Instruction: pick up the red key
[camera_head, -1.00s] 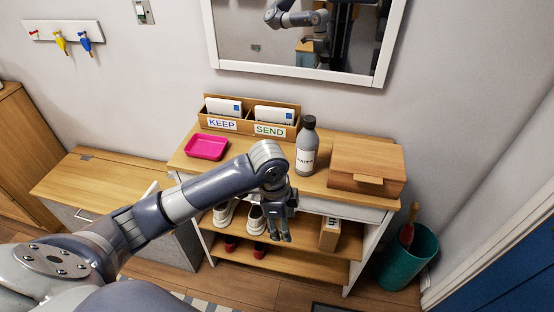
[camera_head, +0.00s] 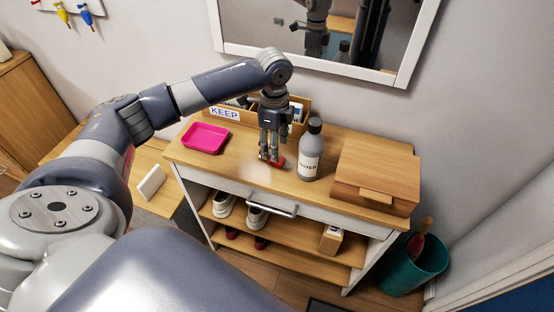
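A small red item, apparently the red key (camera_head: 279,163), lies on the wooden top of the console table (camera_head: 230,165), left of the grey bottle. My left gripper (camera_head: 269,159) points down with its fingertips at the red item and partly hides it. The gap between the fingers is too small to tell whether they are closed on it. My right gripper is not in view.
A grey bottle (camera_head: 311,150) stands close to the right of my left gripper. A KEEP/SEND organizer (camera_head: 226,113) is behind it, a pink tray (camera_head: 205,138) to the left, and a wooden box (camera_head: 376,175) to the right. A mirror (camera_head: 320,62) hangs above.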

